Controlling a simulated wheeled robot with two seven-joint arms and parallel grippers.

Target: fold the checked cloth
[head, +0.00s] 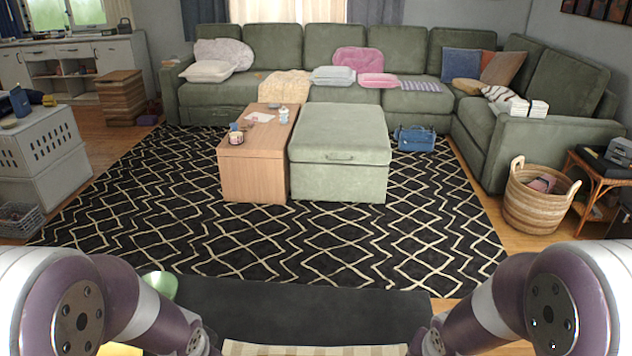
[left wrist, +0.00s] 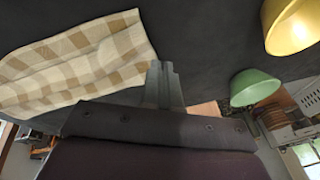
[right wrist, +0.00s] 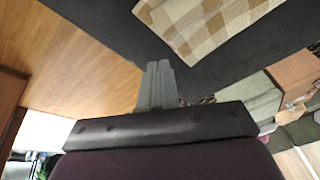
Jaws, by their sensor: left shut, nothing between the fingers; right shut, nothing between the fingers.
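The checked cloth (head: 300,349) is beige and cream; only a strip of it shows at the bottom edge of the head view. In the left wrist view the cloth (left wrist: 75,60) lies spread on a dark surface, with one edge close to my left gripper (left wrist: 160,70). In the right wrist view part of the cloth (right wrist: 205,22) lies beyond my right gripper (right wrist: 158,68). Both grippers are shut and empty, apart from the cloth as far as I can see. The head view does not show the fingertips.
The dark surface (head: 290,310) is bare behind the cloth. A green bowl (left wrist: 254,87) and a yellow bowl (left wrist: 292,25) stand near my left gripper. Farther off are a wooden coffee table (head: 255,175), a green ottoman (head: 340,150) and a wicker basket (head: 535,205) on the right.

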